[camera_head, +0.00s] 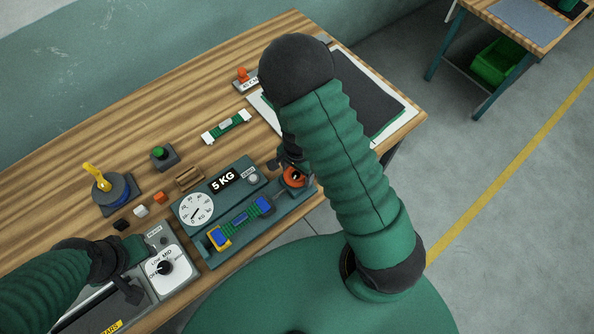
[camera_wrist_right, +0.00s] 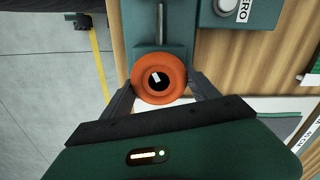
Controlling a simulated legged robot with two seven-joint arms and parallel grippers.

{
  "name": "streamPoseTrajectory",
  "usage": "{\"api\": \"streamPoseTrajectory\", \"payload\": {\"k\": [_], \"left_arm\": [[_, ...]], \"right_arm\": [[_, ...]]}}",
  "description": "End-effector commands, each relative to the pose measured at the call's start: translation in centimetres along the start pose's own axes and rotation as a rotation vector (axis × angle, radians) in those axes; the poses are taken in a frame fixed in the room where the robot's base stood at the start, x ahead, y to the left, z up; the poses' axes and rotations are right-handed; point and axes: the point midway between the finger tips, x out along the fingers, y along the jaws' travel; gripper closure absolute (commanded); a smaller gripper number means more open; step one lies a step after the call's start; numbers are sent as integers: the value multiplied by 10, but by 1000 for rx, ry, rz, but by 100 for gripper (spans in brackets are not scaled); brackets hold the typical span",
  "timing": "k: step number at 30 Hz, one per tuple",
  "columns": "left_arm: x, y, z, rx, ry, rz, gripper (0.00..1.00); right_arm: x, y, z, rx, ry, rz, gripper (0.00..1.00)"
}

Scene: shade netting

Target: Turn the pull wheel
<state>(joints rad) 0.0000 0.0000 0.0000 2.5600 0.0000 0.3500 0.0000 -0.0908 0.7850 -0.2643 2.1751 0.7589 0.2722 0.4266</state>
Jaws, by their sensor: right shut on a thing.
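The orange pull wheel (camera_head: 293,177) sits at the right end of the teal pull tester (camera_head: 187,236) on the table. In the right wrist view the wheel (camera_wrist_right: 158,78) is a round orange ring with a dark centre and a small white mark. My right gripper (camera_head: 284,168) is at the wheel, partly hidden behind my arm in the head view. In the wrist view its two fingers (camera_wrist_right: 158,90) are shut on the wheel, one on each side. My left gripper (camera_head: 126,270) hangs at the lower left beside the grey dial box (camera_head: 165,265); its finger gap is unclear.
The tester carries a gauge (camera_head: 196,209), a "5 KG" sign (camera_head: 224,181), a zero button (camera_head: 254,179) and a green strip between blue clamps. A green button box (camera_head: 160,155), yellow-handled device (camera_head: 100,178), small blocks and a dark mat (camera_head: 378,100) share the wooden table.

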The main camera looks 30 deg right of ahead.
Motion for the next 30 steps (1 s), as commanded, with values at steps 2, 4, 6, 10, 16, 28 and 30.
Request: {"api": "streamPoseTrajectory", "payload": {"k": [2, 4, 6, 10, 16, 28, 30], "left_arm": [[-1, 0, 0, 0, 0, 0, 64], [-1, 0, 0, 0, 0, 0, 64], [-1, 0, 0, 0, 0, 0, 64], [-1, 0, 0, 0, 0, 0, 64], [-1, 0, 0, 0, 0, 0, 64], [-1, 0, 0, 0, 0, 0, 64], [-2, 0, 0, 0, 0, 0, 64]], "right_arm": [[-1, -2, -1, 11, 3, -4, 71], [-1, -2, -1, 16, 3, -4, 71], [-1, -2, -1, 18, 3, -5, 71], [-1, -2, -1, 18, 3, -5, 71], [-1, -2, -1, 16, 3, -5, 24], [-1, 0, 0, 15, 2, -2, 9], [-5, -1, -1, 14, 3, -3, 9]]}}
